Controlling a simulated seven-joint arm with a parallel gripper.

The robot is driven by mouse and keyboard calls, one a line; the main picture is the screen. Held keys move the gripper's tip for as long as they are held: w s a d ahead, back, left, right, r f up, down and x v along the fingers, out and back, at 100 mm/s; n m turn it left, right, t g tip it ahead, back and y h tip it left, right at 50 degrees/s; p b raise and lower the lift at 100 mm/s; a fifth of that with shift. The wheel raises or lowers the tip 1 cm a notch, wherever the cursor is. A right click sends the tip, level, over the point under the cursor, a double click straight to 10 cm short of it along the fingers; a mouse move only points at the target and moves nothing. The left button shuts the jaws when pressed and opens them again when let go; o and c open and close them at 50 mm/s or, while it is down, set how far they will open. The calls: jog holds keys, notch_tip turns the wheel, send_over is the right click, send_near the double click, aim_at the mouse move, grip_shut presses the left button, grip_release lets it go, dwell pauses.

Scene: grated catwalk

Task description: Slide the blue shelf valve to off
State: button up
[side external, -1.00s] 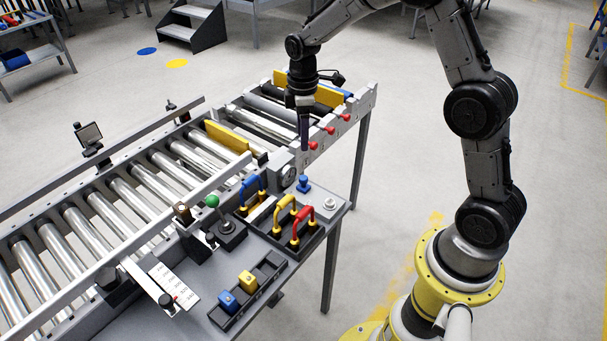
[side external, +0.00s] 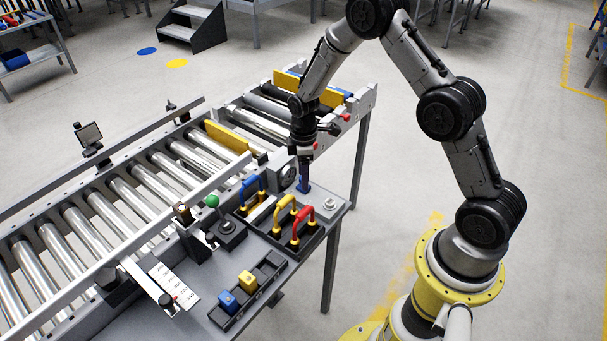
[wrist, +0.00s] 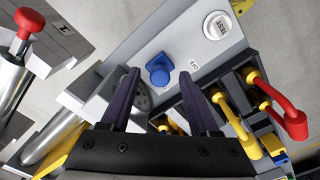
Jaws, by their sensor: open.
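The blue shelf valve (wrist: 158,70) is a round blue knob on a blue base, on the grey shelf top in the wrist view. Small lettering beside it on the right seems to read "OFF". In the side view its blue shows at the foot of my gripper (side external: 304,184), which hides most of it. My gripper (wrist: 160,76) is open and points down at the valve. In the wrist view its two dark fingertips appear on either side of the knob, with a gap visible. I cannot tell whether either finger touches it.
A white TEST button (wrist: 216,25) sits near the valve. Blue (side external: 252,187), yellow (side external: 285,210) and red (side external: 302,224) handles stand close in front. A roller conveyor (side external: 130,200) runs along the left, and red-knobbed pins (wrist: 29,20) stand behind. The floor at right is open.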

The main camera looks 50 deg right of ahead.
jog(key=shift+f, duration=0.1)
grip_shut()
jog(key=shift+s, duration=1.8)
grip_release()
notch_tip(320, 180, up, 14)
